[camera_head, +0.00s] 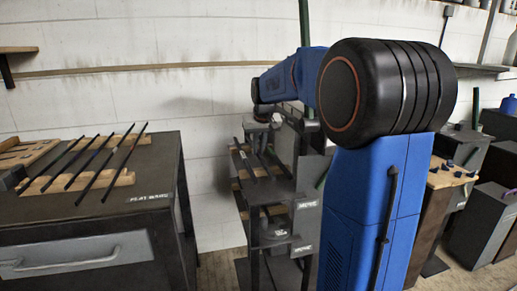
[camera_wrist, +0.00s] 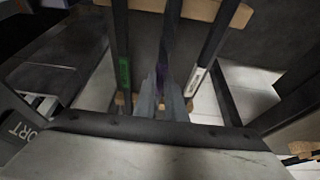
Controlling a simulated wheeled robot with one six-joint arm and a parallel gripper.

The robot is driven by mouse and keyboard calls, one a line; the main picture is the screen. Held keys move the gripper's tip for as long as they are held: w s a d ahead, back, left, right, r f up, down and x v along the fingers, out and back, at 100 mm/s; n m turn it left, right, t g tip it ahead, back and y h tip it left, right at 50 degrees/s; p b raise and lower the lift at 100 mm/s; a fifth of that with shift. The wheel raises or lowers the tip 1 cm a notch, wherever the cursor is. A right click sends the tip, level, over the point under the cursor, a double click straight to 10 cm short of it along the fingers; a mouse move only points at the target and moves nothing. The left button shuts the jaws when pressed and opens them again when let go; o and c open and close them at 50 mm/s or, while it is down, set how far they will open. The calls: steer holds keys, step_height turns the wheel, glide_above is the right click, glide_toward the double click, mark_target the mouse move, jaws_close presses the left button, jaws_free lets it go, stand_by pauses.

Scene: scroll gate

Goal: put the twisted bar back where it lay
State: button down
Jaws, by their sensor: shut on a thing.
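In the wrist view, my gripper (camera_wrist: 161,98) is shut on a dark bar (camera_wrist: 169,30), which runs away from the fingers toward the top of the picture. A purple mark shows on it near the fingers. I take it for the twisted bar, though its twist is too blurred to make out. It lies between a bar with a green label (camera_wrist: 122,45) on the left and a bar with a white label (camera_wrist: 207,48) on the right. Wooden supports (camera_wrist: 226,12) show near the bars' ends. I cannot tell whether the held bar touches them.
In the head view, my arm reaches to a dark rack (camera_head: 308,180) holding bars. A bench (camera_head: 150,205) at left, lettered as for flat bars, carries several dark bars (camera_head: 105,165) on wooden strips. Dark cabinets (camera_head: 480,222) stand at right. Floor shows between bench and rack.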

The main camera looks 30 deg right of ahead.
steer(key=shift+f, duration=0.15)
steer(key=c, duration=1.7)
jaws_free()
steer(key=v, duration=1.7)
steer(key=shift+s+a, duration=0.1)
steer(key=shift+s, duration=0.05)
steer(key=s+a+f+n, duration=0.1)
steer(key=s+a+f, duration=0.4)
steer(key=s+f, duration=0.3)
steer(key=s+a+f+n, duration=0.1)
steer(key=s+a+f, duration=0.4)
steer(key=s+f, duration=0.4)
steer(key=s+a+f+n+y, duration=0.1)
steer(key=s+a+f, duration=0.5)
steer(key=s, duration=0.9)
step_height(320, 180, down, 3)
steer(key=shift+s+a+r+t, duration=0.1)
steer(key=shift+a+r+t, duration=0.1)
steer(key=shift+t, duration=0.1)
